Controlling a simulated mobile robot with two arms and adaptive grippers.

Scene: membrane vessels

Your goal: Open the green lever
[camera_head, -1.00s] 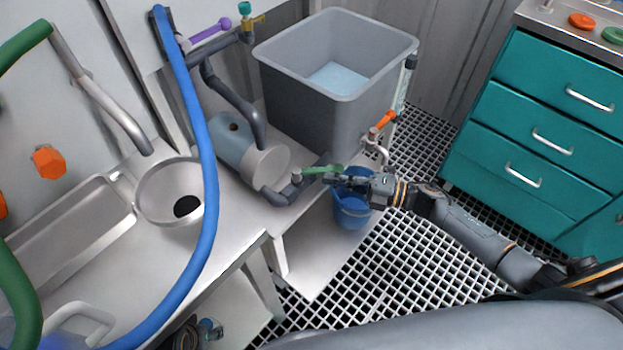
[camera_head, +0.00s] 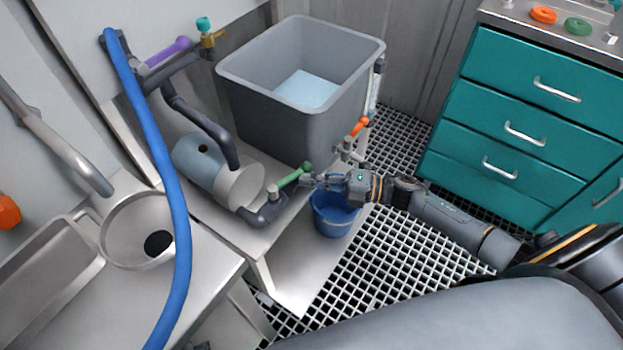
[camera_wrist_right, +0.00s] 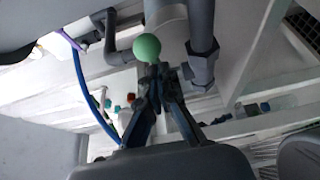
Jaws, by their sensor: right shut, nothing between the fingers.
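The green lever (camera_head: 291,178) sits on a dark grey pipe elbow in front of the grey cylindrical vessel (camera_head: 218,170). In the head view it slants up to the right, its round knob at the far end. My right gripper (camera_head: 305,182) is shut and empty, its fingertips close beside the knob, on the right. In the right wrist view the green knob (camera_wrist_right: 146,47) is just beyond the closed fingertips (camera_wrist_right: 158,72); I cannot tell whether they touch. My left gripper is not in view.
A large grey tub (camera_head: 260,105) stands behind the vessel. An orange lever (camera_head: 358,127) is right of the green one. A blue bucket (camera_head: 334,222) stands below my right gripper. A blue hose (camera_head: 165,180) hangs at the left. Teal drawers (camera_head: 520,125) stand at the right.

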